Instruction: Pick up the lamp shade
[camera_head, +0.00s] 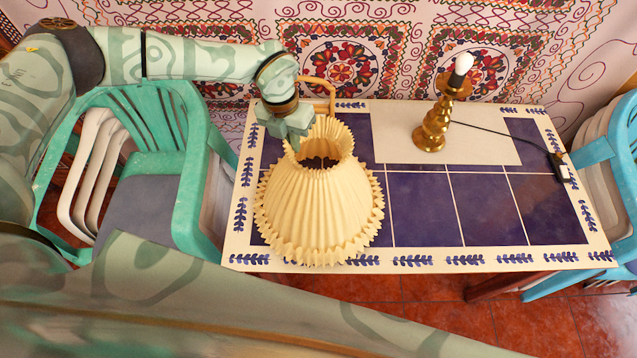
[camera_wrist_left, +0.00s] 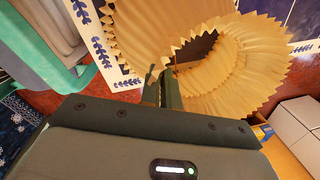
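The lamp shade (camera_head: 318,205) is cream, pleated and frilled at its lower rim. It is over the left part of the blue-tiled table, its narrow opening facing up. I cannot tell whether its lower rim touches the table. My left gripper (camera_head: 303,140) is at the far left of its upper rim. In the left wrist view, the gripper's fingers (camera_wrist_left: 162,78) are close together with the shade's pleated edge (camera_wrist_left: 225,80) between them. The fingertips are partly hidden by the shade. My right gripper is out of view.
A brass lamp base with a bulb (camera_head: 433,125) stands on a white panel at the table's back, its cord running right. A wooden handle-like piece (camera_head: 318,84) is behind the shade. Green chairs (camera_head: 155,165) stand left, blue chairs (camera_head: 605,150) right. The table's right front is clear.

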